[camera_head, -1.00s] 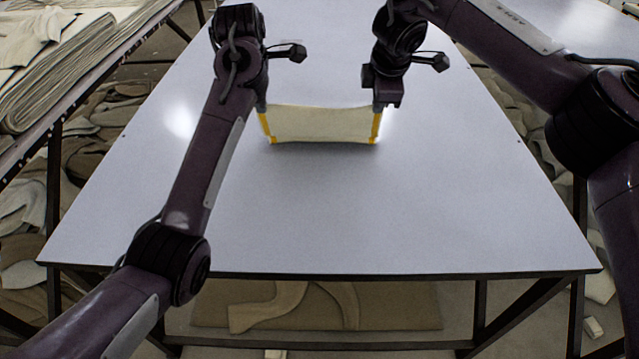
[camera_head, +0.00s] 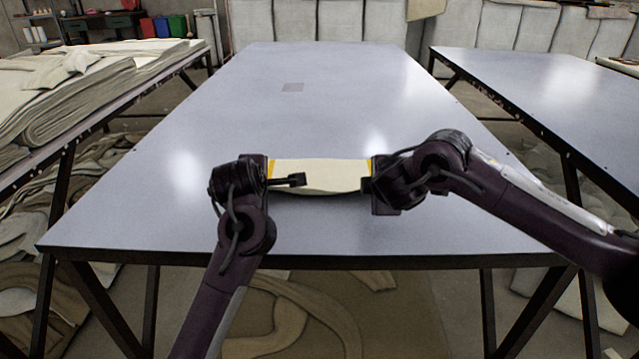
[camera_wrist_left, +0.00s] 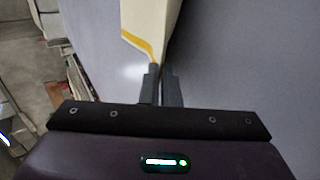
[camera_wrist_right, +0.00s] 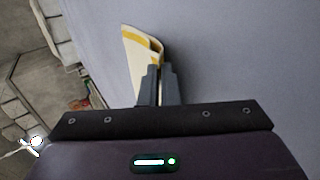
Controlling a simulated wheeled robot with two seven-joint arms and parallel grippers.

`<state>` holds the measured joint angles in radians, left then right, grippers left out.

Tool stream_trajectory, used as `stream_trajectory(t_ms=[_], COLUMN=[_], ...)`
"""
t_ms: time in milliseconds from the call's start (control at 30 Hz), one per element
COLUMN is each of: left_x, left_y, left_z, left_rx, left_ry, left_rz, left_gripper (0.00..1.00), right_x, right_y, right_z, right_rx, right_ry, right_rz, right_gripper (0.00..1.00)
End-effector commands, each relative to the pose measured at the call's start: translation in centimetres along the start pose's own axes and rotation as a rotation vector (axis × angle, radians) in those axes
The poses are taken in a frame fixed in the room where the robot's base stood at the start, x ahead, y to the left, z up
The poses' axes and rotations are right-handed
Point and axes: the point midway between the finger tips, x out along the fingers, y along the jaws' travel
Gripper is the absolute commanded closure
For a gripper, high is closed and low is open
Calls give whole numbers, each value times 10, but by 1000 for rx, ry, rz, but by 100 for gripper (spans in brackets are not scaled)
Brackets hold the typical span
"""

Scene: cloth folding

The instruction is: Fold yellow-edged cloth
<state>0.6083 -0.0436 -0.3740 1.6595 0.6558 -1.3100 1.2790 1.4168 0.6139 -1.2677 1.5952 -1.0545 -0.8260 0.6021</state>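The cream cloth (camera_head: 320,176) with yellow edges is stretched between my two grippers in the head view, over the near part of the table, with a dark shadow along its lower edge. My left gripper (camera_wrist_left: 161,80) is shut on one corner; the cloth and its yellow strip (camera_wrist_left: 138,42) run up from the fingers in the left wrist view. My right gripper (camera_wrist_right: 160,78) is shut on the other corner in the right wrist view, where the cloth (camera_wrist_right: 138,62) looks doubled into layers. How high the cloth hangs is unclear.
Cloth stacks (camera_head: 90,95) lie on a table to the left. Another table (camera_head: 540,90) stands to the right.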

Motion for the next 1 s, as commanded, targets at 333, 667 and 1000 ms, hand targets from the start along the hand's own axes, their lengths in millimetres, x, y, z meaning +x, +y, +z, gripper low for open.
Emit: stream_trajectory(t_ms=[333,667,1000], left_x=[1,1,-18], left_y=[-1,-1,12], left_z=[0,0,-1], left_rx=[-1,0,1], left_ry=[0,1,2], left_rz=[10,9,15], left_gripper=[94,60,60], right_x=[1,1,-18], right_y=[-1,-1,11], right_z=[0,0,-1], right_rx=[-1,-1,-1], right_ry=[0,0,3], right_rz=[9,8,11], right_gripper=[94,60,60])
